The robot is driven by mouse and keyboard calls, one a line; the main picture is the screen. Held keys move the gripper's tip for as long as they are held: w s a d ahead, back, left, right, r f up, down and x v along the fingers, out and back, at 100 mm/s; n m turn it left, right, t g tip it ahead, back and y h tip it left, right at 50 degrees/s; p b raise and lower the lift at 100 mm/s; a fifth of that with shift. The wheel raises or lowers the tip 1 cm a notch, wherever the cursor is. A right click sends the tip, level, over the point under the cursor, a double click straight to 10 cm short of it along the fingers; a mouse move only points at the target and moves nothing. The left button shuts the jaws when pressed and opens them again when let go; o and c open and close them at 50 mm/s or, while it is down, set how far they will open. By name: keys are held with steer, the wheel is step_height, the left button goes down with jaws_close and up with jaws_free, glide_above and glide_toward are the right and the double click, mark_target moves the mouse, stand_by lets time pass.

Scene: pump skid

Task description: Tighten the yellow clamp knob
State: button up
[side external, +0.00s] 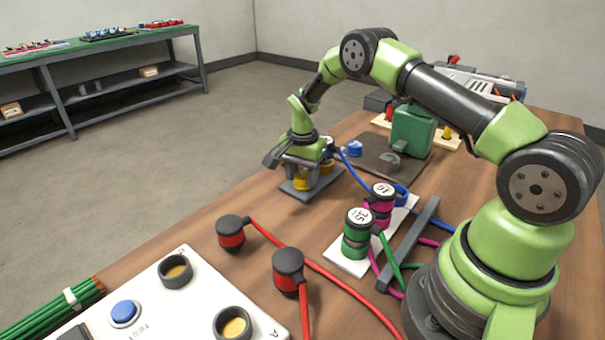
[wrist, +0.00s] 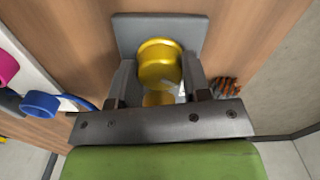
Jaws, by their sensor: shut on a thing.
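The yellow clamp knob (side external: 301,183) stands on a grey base plate (side external: 325,181) near the table's far left edge, partly hidden by my gripper in the side view. My gripper (side external: 301,168) points down over it and is shut on the knob. In the wrist view the round yellow knob (wrist: 158,62) lies between my two fingers (wrist: 160,72), with more yellow showing lower down between them. The grey plate (wrist: 130,32) shows behind the knob.
A green housing (side external: 413,130) and a blue part (side external: 355,149) are on a dark plate behind. Green and magenta labelled connectors (side external: 357,235) stand on a white strip. Red-banded plugs (side external: 231,233) with red cables and a white panel (side external: 150,300) are in front.

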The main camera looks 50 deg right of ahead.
mark_target(302, 175)
steer(key=shift+m, duration=1.2)
steer(key=o, duration=0.9)
step_height(302, 175, up, 10)
steer(key=shift+r, duration=0.1)
